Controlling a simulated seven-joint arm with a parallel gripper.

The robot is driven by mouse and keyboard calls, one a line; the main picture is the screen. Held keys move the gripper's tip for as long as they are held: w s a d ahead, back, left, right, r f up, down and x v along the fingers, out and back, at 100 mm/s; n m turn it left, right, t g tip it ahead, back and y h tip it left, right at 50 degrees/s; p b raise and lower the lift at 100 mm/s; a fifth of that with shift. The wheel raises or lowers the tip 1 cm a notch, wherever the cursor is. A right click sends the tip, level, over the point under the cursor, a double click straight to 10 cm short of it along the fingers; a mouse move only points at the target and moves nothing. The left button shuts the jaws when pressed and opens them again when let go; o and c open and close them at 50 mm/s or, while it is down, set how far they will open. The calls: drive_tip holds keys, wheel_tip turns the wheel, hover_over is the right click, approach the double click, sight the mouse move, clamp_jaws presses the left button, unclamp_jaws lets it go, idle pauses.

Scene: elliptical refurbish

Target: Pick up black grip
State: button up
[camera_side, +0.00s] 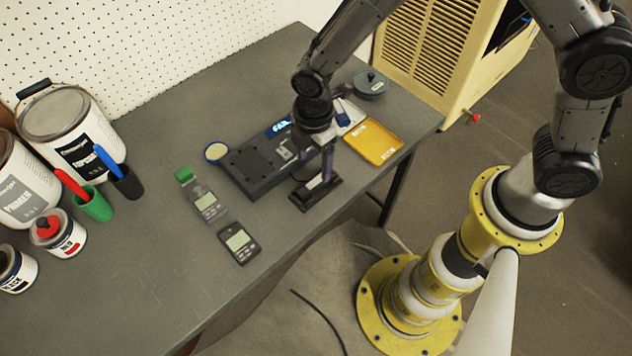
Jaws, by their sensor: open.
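A small black piece (317,193), which looks like the black grip, lies near the table's front edge, right of a dark flat fixture (258,172). My gripper (313,172) points down from above, with its fingers low over the area between the fixture and the black piece. The jaws are open. One finger comes down just above or against the black piece; I cannot tell whether they touch. The gripper body and wrist hide part of the fixture's right end.
Paint cans (72,125) and pen cups (93,204) stand far left. The left front tabletop is clear.

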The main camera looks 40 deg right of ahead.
sight(316, 181)
drive_tip(key=f, duration=0.7)
drive_tip(key=shift+s+d+f, duration=0.1)
drive_tip(key=shift+d, duration=0.1)
clamp_jaws()
